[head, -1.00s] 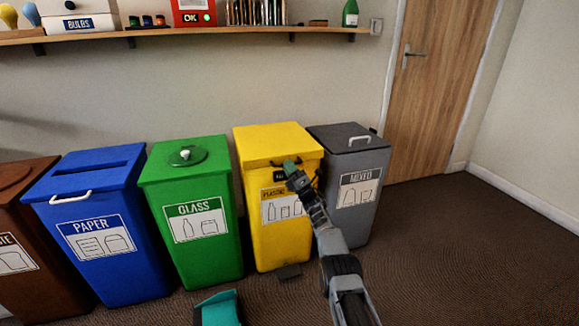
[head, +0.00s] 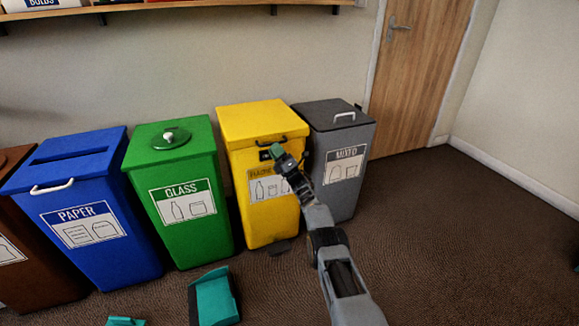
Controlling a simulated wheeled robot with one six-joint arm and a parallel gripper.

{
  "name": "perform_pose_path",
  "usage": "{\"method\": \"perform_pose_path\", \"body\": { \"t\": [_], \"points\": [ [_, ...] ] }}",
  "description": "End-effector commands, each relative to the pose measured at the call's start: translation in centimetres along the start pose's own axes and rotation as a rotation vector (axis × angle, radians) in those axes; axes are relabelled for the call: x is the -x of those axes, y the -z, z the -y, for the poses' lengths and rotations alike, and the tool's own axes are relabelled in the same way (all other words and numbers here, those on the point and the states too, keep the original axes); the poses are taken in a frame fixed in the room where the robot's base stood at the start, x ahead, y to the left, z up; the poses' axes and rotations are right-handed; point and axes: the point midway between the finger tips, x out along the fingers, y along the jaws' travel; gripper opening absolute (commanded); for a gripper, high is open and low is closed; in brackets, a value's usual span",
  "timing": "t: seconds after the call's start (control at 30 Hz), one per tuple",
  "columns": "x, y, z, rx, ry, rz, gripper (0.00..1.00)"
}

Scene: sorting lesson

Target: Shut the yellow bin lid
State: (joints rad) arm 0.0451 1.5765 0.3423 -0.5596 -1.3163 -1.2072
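The yellow bin (head: 261,215) stands between the green and grey bins, with a plastic label partly covered by my arm. Its yellow lid (head: 262,118) lies flat on top and looks closed, with no gap visible along the front. A dark handle (head: 296,140) sits on the lid's front edge. My gripper (head: 276,152) is in front of the bin, just below the lid's front edge near the handle. Whether it touches the bin is unclear. The fingers are too small and turned away to show whether they are open or shut.
A green glass bin (head: 190,240), a blue paper bin (head: 110,265) and a brown bin (head: 30,270) stand left; a grey mixed bin (head: 340,200) stands right. A teal object (head: 212,298) lies on the floor.

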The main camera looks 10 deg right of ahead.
Motion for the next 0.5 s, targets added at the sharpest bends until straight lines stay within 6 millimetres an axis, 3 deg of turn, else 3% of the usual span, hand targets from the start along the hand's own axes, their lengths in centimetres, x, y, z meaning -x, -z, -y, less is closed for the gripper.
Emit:
{"method": "perform_pose_path", "body": {
  "t": [0.17, 0.5],
  "points": [
    [1.5, -0.4, -0.7, -0.003, 0.004, 0.005, 0.38],
    [9.1, -0.1, -0.2, 0.0, 0.002, 0.003, 0.38]
  ]
}}
